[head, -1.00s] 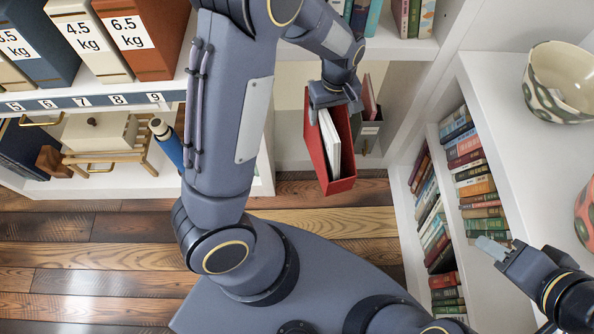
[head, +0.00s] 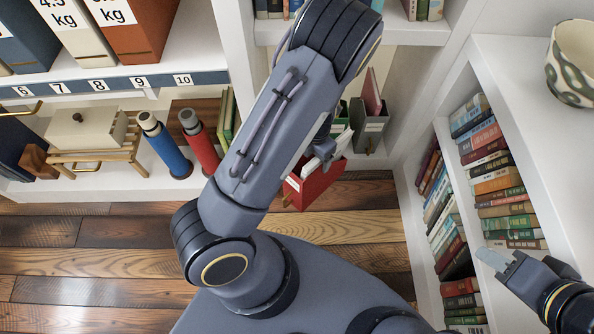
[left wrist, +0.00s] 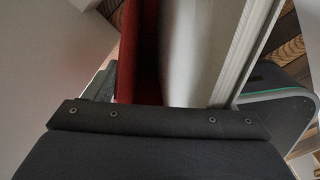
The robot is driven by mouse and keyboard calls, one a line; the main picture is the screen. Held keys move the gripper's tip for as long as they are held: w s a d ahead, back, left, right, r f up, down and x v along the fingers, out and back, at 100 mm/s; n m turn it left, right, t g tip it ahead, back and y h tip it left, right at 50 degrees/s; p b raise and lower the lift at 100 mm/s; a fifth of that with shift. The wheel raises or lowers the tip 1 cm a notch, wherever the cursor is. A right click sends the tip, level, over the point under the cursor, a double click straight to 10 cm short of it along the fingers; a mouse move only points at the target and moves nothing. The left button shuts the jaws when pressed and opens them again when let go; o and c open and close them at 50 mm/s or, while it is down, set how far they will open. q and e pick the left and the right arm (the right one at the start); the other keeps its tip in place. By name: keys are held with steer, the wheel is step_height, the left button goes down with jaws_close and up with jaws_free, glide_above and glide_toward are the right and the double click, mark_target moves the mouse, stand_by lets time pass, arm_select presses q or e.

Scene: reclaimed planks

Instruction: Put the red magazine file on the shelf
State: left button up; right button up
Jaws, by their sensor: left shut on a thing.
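The red magazine file (head: 320,187) is low in the middle of the head view, with white papers or books standing in it. My left arm hides its left and upper parts. My left gripper (head: 325,148) is shut on the file at its upper part, mostly hidden behind my own arm. In the left wrist view the file's red wall (left wrist: 138,50) and pale contents rise just beyond the gripper. The white shelf (head: 385,158) is behind the file. My right gripper (head: 492,260) is at the right, apart from the file; its finger gap does not show clearly.
A grey magazine file (head: 370,124) stands on the shelf just right of the red one. A blue bottle (head: 165,147) and a red bottle (head: 200,142) stand left of my arm. Rows of books (head: 497,175) fill the right bookcase. A patterned bowl (head: 575,65) sits on top.

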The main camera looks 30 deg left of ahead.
mark_target(297, 168)
arm_select(q)
steer(key=a+f+n, duration=0.1)
steer(key=f+n, duration=0.1)
steer(key=s+a+f+n+b, duration=0.1)
steer(key=f+n, duration=0.1)
steer(key=n, duration=0.1)
steer(key=a+f+n+b, duration=0.1)
steer(key=f+n, duration=0.1)
steer(key=shift+s+a, duration=0.1)
steer(key=shift+s, duration=0.3)
steer(key=shift+s+a+f+n+b, duration=0.15)
steer(key=shift+a+f+n, duration=0.15)
steer(key=shift+n, duration=0.3)
steer(key=shift+s+a+f+n+b, duration=0.15)
steer(key=shift+f+n, duration=0.15)
steer(key=shift+n, duration=0.3)
steer(key=shift+r, duration=0.1)
